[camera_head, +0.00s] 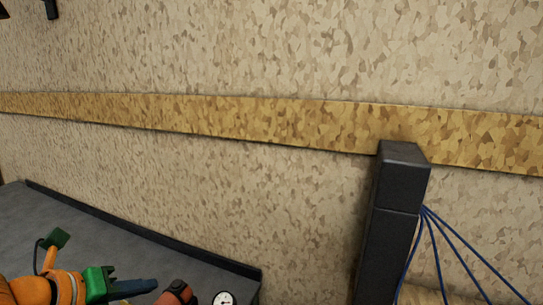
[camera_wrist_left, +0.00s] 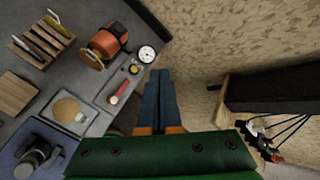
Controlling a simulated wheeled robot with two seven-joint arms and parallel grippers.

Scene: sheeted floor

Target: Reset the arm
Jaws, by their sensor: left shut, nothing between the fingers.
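My left gripper (camera_head: 153,285) shows at the bottom left of the head view, with an orange arm, a green body and dark blue fingers. The fingers are closed together with nothing between them. In the left wrist view the left gripper (camera_wrist_left: 160,74) points up the picture, its fingers side by side beside the bench edge. No object is held. My right gripper is in neither view.
A grey bench (camera_head: 100,240) stands along the wall at left. It bears an orange machine (camera_wrist_left: 108,40), a round gauge (camera_wrist_left: 147,54), a wooden rack (camera_wrist_left: 42,40) and a pale tray (camera_wrist_left: 68,109). A black post (camera_head: 395,220) with blue cables (camera_head: 450,235) stands at right.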

